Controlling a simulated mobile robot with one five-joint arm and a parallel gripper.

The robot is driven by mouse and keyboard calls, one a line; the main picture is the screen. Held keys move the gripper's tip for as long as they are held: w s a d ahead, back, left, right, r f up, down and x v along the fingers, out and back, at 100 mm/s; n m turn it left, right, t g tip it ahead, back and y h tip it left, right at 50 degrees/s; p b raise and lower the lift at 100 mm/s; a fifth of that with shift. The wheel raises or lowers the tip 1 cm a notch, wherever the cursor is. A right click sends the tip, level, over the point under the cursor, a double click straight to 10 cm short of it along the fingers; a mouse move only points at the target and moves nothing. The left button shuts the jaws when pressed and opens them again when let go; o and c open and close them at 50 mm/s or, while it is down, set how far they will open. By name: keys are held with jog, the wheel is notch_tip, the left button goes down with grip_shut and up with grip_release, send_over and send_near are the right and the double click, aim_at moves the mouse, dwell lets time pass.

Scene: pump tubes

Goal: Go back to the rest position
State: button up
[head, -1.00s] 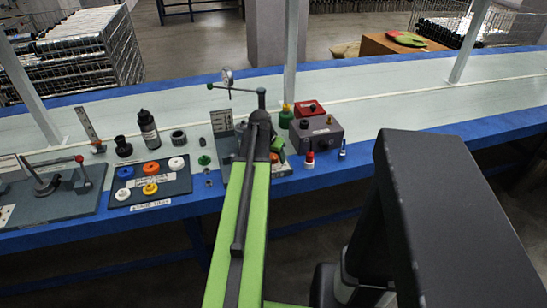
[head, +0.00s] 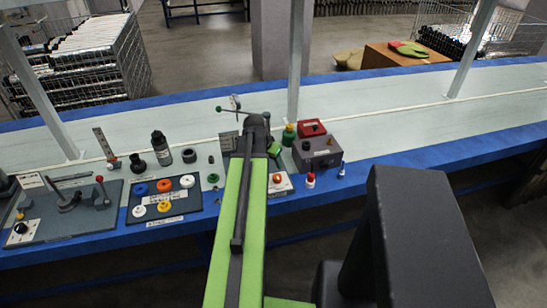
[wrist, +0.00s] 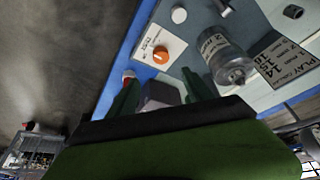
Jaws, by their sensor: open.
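My gripper shows in the wrist view (wrist: 160,92) as two dark green fingers set apart, with nothing held between them. The fingertips are hard to make out in the head view.
The blue-edged bench (head: 400,120) has clear room at right. A dark tray (head: 185,207) with several coloured rings lies at left, beside a fixture board (head: 95,222). A black bottle (head: 160,147), red box (head: 312,127) and green bottle (head: 289,135) stand near. A post (head: 296,60) rises behind.

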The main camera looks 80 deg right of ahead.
jog(key=p+v, duration=0.1)
jog(key=v, duration=0.1)
jog(key=shift+a+r, duration=0.1)
jog(key=shift+r, duration=0.2)
